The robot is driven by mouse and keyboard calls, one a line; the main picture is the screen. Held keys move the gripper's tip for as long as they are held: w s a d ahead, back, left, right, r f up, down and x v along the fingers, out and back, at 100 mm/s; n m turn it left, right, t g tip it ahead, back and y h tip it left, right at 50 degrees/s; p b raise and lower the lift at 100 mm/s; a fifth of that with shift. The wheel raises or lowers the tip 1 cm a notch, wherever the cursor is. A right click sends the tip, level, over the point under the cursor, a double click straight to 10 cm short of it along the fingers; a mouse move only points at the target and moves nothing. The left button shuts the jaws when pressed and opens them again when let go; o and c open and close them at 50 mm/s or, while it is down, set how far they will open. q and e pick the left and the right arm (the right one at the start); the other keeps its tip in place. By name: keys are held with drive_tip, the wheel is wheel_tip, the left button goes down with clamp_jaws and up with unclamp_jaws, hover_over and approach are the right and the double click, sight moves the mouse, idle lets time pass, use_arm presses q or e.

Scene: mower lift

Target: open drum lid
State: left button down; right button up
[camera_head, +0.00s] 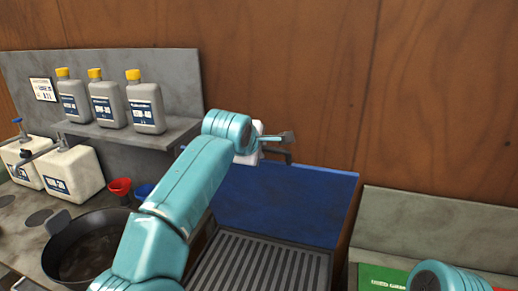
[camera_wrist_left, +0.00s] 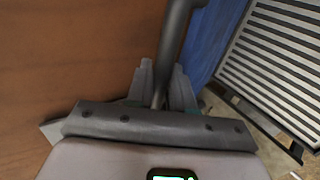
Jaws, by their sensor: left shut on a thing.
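The blue lid (camera_head: 300,205) stands raised and tilted behind a grated tray (camera_head: 262,268) in the head view. A dark handle (camera_head: 288,157) shows at its top edge. My left gripper (camera_head: 284,138) is at that top edge, its arm crossing in front of the lid's left part. In the left wrist view, my left gripper (camera_wrist_left: 163,85) is shut on the dark bar of the handle (camera_wrist_left: 172,45), which runs up between its fingers. The blue lid (camera_wrist_left: 214,40) is just right of the bar. Only a teal part of my right arm shows at the bottom right; its gripper is out of view.
A shelf (camera_head: 135,132) with several yellow-capped bottles (camera_head: 108,103) is at left. Below are white jugs (camera_head: 72,172), a red funnel (camera_head: 120,187) and a black pan (camera_head: 85,250). A brown wooden wall (camera_head: 300,60) rises behind. A grey-green panel (camera_head: 435,225) is at right.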

use_arm(q)
drive_tip(key=shift+r, duration=0.1)
idle(0.3)
drive_tip(key=c, duration=1.2)
unclamp_jaws()
drive_tip(key=shift+o, duration=0.2)
drive_tip(key=shift+s, duration=0.1)
drive_tip(key=shift+s, duration=0.1)
drive_tip(key=b+v, duration=0.5)
drive_tip(key=v, duration=1.1)
drive_tip(key=shift+r, duration=0.15)
